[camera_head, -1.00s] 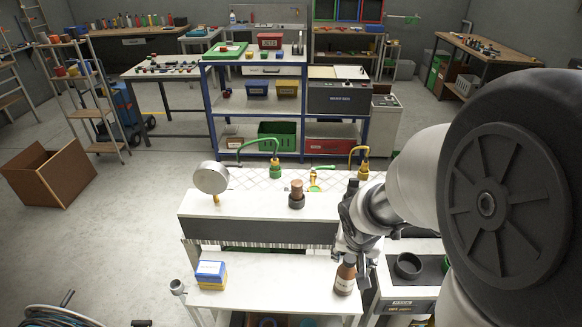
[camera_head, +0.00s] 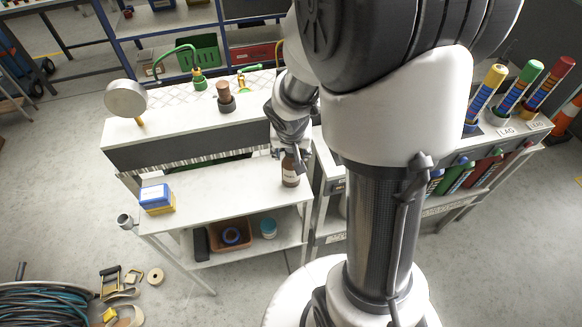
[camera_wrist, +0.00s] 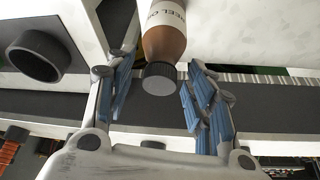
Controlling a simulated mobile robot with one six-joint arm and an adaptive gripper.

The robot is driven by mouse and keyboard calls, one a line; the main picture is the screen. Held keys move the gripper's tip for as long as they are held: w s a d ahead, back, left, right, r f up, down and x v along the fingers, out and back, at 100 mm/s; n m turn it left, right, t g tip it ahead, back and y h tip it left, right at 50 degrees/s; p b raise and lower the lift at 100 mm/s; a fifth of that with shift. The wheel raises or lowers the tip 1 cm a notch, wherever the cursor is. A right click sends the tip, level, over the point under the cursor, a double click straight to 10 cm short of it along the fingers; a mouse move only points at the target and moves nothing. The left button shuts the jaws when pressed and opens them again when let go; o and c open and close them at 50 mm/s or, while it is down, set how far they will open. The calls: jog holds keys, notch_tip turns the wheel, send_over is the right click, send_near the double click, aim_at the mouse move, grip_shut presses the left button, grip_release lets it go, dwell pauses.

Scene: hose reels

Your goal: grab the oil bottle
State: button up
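The oil bottle (camera_head: 290,172) is brown with a dark cap and a white label. It stands upright near the right end of the white bench shelf (camera_head: 225,186). In the wrist view the bottle (camera_wrist: 164,42) shows part of the words "REEL OIL", with its dark cap towards me. My gripper (camera_wrist: 160,88) is open, with its blue-padded fingers on either side of the cap and gaps on both sides. In the head view my gripper (camera_head: 288,150) is just above the bottle and hides its top.
A blue and yellow box (camera_head: 157,199) sits at the shelf's left. The raised bench ledge (camera_head: 180,150) runs behind the bottle. A dark ring-shaped holder (camera_wrist: 38,55) is at the wrist view's left. A hose reel (camera_head: 45,303) lies on the floor.

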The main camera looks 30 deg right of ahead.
grip_shut()
dwell(0.4)
